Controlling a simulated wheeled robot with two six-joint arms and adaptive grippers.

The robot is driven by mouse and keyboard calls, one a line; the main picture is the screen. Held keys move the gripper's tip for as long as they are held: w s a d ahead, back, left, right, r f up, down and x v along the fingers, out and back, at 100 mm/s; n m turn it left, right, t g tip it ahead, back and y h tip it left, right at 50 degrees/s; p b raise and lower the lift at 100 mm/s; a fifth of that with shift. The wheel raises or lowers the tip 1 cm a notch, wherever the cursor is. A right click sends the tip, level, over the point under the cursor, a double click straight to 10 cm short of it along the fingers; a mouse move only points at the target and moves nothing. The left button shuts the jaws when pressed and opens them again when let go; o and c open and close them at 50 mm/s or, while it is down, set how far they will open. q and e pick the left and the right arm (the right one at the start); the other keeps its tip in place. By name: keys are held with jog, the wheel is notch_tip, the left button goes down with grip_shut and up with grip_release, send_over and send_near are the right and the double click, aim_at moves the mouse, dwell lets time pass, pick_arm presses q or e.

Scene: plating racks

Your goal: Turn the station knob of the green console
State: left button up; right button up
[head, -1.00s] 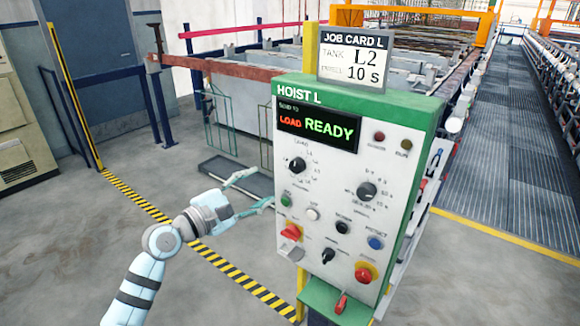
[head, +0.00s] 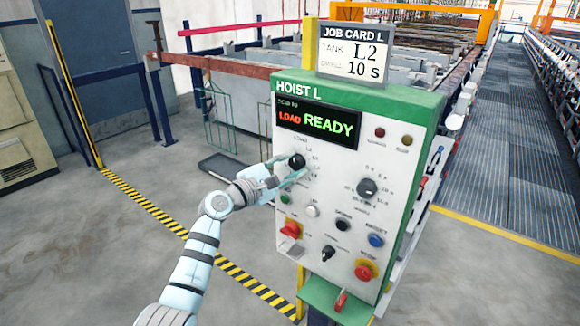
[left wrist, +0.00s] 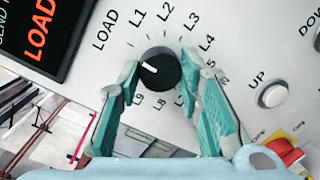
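The green-framed console (head: 360,95) is labelled HOIST L and its display (head: 318,123) reads LOAD READY. The station knob (head: 297,160) is round and black, on the upper left of the white panel. In the left wrist view the station knob (left wrist: 160,72) has its white mark toward LOAD, with L1, L2, L3 and more around the dial. My left gripper (head: 293,169) is at the knob; in the left wrist view its teal fingers (left wrist: 162,82) stand apart, one on each side of it. I cannot tell whether they touch it. My right gripper is not in view.
A job card (head: 354,52) above reads TANK L2, 10 S. A second black knob (head: 367,188) sits to the right. Several buttons and a red knob (head: 291,229) lie below; a red mushroom button (head: 366,269) is at lower right. Floor to the left is clear.

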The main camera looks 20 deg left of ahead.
pick_arm(q)
jog(key=c, duration=0.3)
jog(key=shift+m, duration=0.4)
jog(key=m, duration=0.3)
jog(key=shift+r+m, duration=0.1)
jog(key=shift+m, duration=0.2)
jog(key=m+y, duration=0.1)
jog(key=m, duration=0.3)
jog(key=shift+g, duration=0.3)
jog(key=m, duration=0.4)
jog(key=shift+d+y+b, duration=0.1)
jog(key=shift+y+b, duration=0.2)
jog(key=shift+s+m+y, duration=0.1)
jog(key=shift+m+y, duration=0.2)
jog(key=shift+m, duration=1.8)
